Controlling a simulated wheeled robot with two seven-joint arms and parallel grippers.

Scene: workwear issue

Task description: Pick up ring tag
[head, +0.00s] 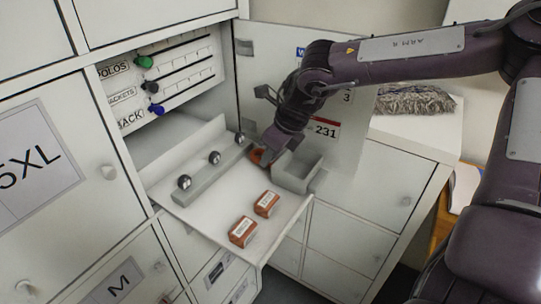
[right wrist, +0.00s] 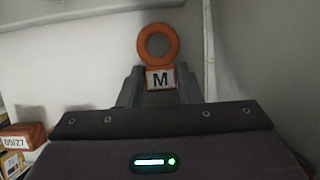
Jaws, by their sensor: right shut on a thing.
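The ring tag (right wrist: 158,43) is an orange ring with a white plate marked M below it. In the right wrist view its plate sits between the two fingers of my right gripper (right wrist: 160,84), which is shut on it. In the head view my right gripper (head: 270,147) points down over the back right of the pull-out shelf. A bit of the orange tag (head: 257,157) shows beside the fingers there, and the rest is hidden. I cannot tell whether the tag touches the shelf. My left gripper is not in view.
The pull-out shelf (head: 215,228) carries a grey rail (head: 206,183) with dark knobs, two orange labelled blocks (head: 243,231) and (head: 267,203), and a grey open bin (head: 297,174) close to my right gripper. An open cabinet door (head: 345,135) stands behind. The shelf's front left is bare.

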